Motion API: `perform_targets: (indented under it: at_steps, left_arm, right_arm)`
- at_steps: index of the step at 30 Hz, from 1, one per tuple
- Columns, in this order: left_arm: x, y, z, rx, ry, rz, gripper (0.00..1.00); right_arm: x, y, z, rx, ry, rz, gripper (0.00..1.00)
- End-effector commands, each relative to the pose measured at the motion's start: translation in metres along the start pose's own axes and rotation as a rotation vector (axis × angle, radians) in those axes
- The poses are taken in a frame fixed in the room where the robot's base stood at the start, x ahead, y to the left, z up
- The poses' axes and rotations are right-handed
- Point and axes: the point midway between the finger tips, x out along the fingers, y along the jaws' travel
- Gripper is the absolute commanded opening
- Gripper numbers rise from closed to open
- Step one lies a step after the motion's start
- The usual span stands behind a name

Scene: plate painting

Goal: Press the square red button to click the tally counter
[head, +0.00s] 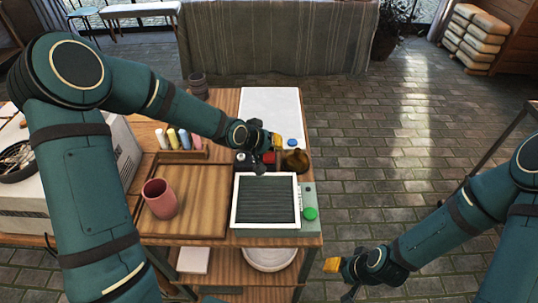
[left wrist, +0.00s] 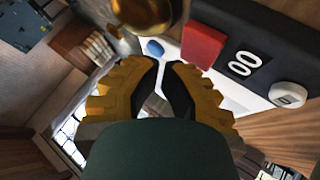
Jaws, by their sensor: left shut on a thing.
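The tally counter (left wrist: 248,38) is a dark box with a square red button (left wrist: 203,45), a display showing two zeros and a white round knob (left wrist: 288,95). In the head view the counter (head: 253,168) is partly hidden by my left gripper (head: 272,145), which is over it near the red button (head: 269,157). In the left wrist view the left gripper (left wrist: 162,68) has its yellow-padded fingers drawn together, tips close to the button. I see no object between them; contact with the button is unclear. My right gripper (head: 340,278) hangs at lower right, away from the counter.
A framed dark panel (head: 265,228) with a green button (head: 311,214) lies in front. A pink cup (head: 160,198) stands on a wooden tray (head: 205,205). A white board (head: 270,100) lies behind.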

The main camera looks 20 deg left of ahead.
Motion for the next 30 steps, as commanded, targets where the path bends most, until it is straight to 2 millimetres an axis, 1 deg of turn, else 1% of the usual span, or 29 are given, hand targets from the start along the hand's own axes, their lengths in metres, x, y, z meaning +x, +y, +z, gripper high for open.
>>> perform_targets:
  at_steps: [10, 19, 30]
  left_arm:
    - [0.0004, -0.0003, 0.0003, 0.0, 0.0, 0.0, 0.0]
    - [0.0065, -0.0047, 0.0048, 0.0, 0.0, 0.0, 0.0]
    - [0.0061, -0.0045, 0.0045, 0.0, 0.0, 0.0, 0.0]
  right_arm:
    - [0.0004, 0.0001, 0.0001, 0.0, 0.0, 0.0, 0.47]
    - [0.007, 0.0026, 0.0008, 0.0, 0.0, 0.0, 0.47]
    - [0.0064, 0.0024, 0.0007, 0.0, 0.0, 0.0, 0.47]
